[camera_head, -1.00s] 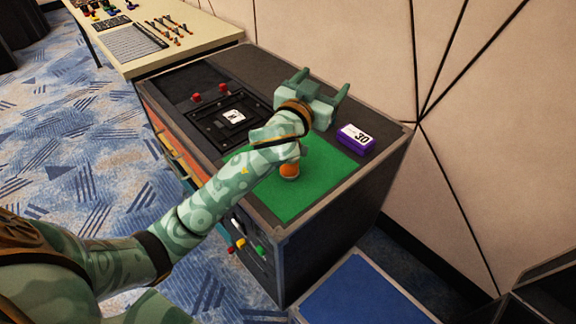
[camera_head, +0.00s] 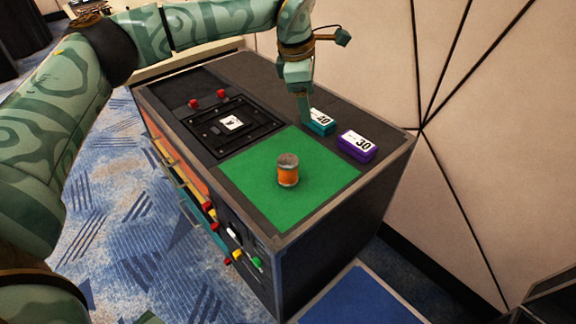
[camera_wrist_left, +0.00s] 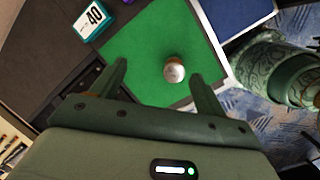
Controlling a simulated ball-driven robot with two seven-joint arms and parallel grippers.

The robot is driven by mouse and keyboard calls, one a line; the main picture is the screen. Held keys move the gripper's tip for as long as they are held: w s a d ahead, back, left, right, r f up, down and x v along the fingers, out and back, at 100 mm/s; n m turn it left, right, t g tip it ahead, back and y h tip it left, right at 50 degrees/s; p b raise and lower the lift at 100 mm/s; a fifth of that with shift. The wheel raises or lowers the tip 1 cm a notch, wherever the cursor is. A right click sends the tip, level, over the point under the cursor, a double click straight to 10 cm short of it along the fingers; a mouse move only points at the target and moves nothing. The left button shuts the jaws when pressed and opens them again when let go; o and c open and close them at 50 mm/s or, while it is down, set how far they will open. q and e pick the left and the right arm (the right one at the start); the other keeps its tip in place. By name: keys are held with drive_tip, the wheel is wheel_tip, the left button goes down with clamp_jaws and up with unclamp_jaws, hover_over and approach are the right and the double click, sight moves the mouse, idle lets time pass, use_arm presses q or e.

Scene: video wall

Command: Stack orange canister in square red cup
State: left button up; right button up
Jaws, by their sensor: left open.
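The orange canister (camera_head: 288,171) with a grey top stands upright on the green mat (camera_head: 248,182) of the dark console. In the left wrist view the grey top of the canister (camera_wrist_left: 174,70) shows between and beyond my finger tips. My left gripper (camera_head: 305,116) points down above the console, behind the canister and apart from it. In the left wrist view the left gripper (camera_wrist_left: 158,70) is open with nothing between its fingers. I see no square red cup in either view. My right gripper is not in view.
A teal block (camera_head: 321,122) marked 40 lies close to my left gripper, with a purple block (camera_head: 356,145) marked 30 beside it. A black framed panel (camera_head: 232,124) and red knobs (camera_head: 221,95) are left of the mat. The wall (camera_head: 480,150) rises behind.

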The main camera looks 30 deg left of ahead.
sight(288, 159)
use_arm(q)
drive_tip(key=s+f+m+b, duration=0.1)
drive_tip(key=f, duration=0.3)
drive_tip(key=s+a+f+m+g+y+b, duration=0.1)
drive_tip(key=f+b, duration=0.1)
drive_tip(key=f, duration=0.2)
drive_tip(key=s+a+f+g+b, duration=0.1)
drive_tip(key=f, duration=0.2)
drive_tip(key=shift+s+a+f+m, duration=0.15)
drive_tip(key=shift+s+f+m, duration=0.2)
drive_tip(key=shift+f+m, duration=0.05)
wheel_tip(288, 159, down, 5)
drive_tip(key=b, duration=0.3)
drive_tip(key=shift+s, duration=0.15)
drive_tip(key=shift+f, duration=0.25)
drive_tip(key=shift+r, duration=0.25)
drive_tip(key=c, duration=1.2)
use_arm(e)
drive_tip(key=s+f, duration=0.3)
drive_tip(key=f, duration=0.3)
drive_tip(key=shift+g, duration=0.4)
